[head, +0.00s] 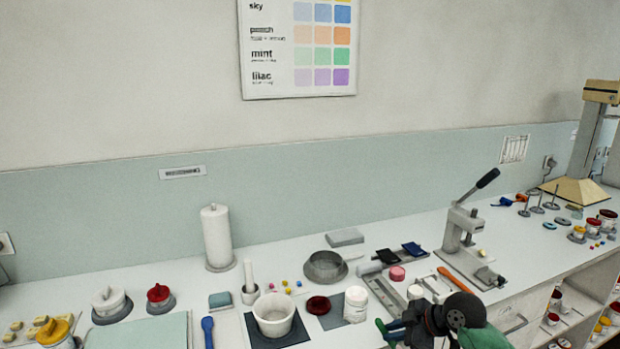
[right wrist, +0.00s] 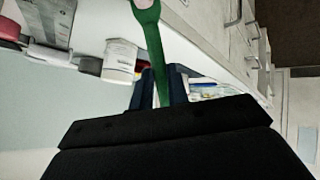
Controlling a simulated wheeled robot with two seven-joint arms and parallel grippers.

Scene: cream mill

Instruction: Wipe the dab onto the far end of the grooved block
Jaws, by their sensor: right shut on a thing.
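My right gripper (head: 405,330) is shut on a green tool at the front edge of the counter. The green tool (head: 385,330) points left in the head view. In the right wrist view its green shaft (right wrist: 155,50) runs up from between the fingers to a wider end at the top edge. A pale pinkish patch, perhaps the dab, shows at that end, but it is cut off by the frame. The long grey block (head: 386,292), which seems to be the grooved one, lies on the counter behind the gripper, apart from the tool. Its groove is too small to make out clearly. My left gripper is out of view.
A white jar (head: 355,304) stands left of the block, and a pink round piece (head: 397,273) sits near its far end. A lever press (head: 465,238) stands to the right. A white mortar (head: 274,314) and a dark red disc (head: 318,305) are on the left.

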